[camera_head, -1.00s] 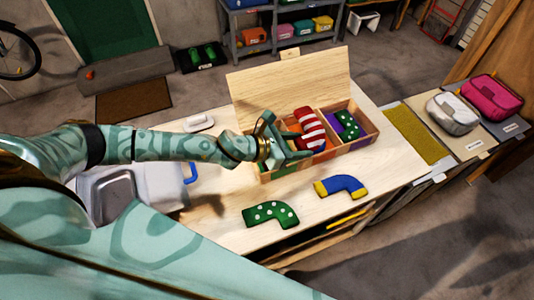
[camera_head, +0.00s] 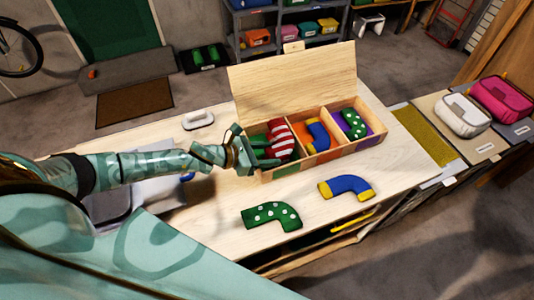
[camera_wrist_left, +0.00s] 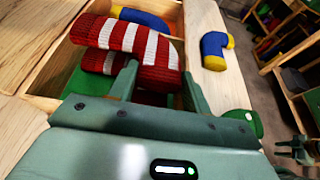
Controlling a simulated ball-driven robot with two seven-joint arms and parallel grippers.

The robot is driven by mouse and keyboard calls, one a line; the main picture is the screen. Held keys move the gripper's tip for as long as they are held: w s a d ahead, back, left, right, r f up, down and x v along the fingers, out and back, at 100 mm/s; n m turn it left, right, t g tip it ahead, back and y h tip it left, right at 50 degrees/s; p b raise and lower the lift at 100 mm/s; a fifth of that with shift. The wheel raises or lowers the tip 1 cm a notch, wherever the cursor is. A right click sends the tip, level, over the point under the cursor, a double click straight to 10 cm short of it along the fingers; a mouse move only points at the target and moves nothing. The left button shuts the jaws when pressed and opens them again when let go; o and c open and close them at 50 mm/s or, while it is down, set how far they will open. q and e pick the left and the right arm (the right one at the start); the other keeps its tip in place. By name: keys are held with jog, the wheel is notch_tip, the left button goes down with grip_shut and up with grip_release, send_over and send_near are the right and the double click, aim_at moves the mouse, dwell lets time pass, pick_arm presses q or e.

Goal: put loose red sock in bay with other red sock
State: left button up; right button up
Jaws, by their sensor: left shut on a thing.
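My left gripper (camera_head: 252,155) is shut on a red sock with white stripes (camera_wrist_left: 150,45) and holds it over the left bay of the wooden box (camera_head: 318,157). Another red striped sock (camera_wrist_left: 100,62) shows below it in the wrist view, in that bay. In the head view the two overlap as red and white stripes (camera_head: 281,140). I cannot tell if the held sock touches the lower one. The middle bay has a blue sock (camera_head: 318,135) on orange. The right bay has a green dotted sock (camera_head: 353,124) on purple. A gripper-like shape (camera_wrist_left: 295,150), perhaps my right gripper, is small in the wrist view.
A green dotted sock (camera_head: 272,215) and a blue and yellow sock (camera_head: 346,187) lie on the table (camera_head: 225,228) in front of the box. The box's raised lid (camera_head: 292,85) stands behind the bays. A white-handled object (camera_head: 199,119) lies back left. Pouches (camera_head: 462,115) sit at the right.

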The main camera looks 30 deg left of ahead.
pick_arm(q)
jog(key=shift+f+b, duration=0.65)
jog(key=o, duration=0.7)
jog(key=shift+r+p, duration=0.25)
jog(key=shift+p, duration=0.05)
jog(key=shift+r+p, duration=0.6)
jog(key=shift+r, duration=0.05)
jog(key=v, duration=1.2)
jog(key=shift+f, duration=0.2)
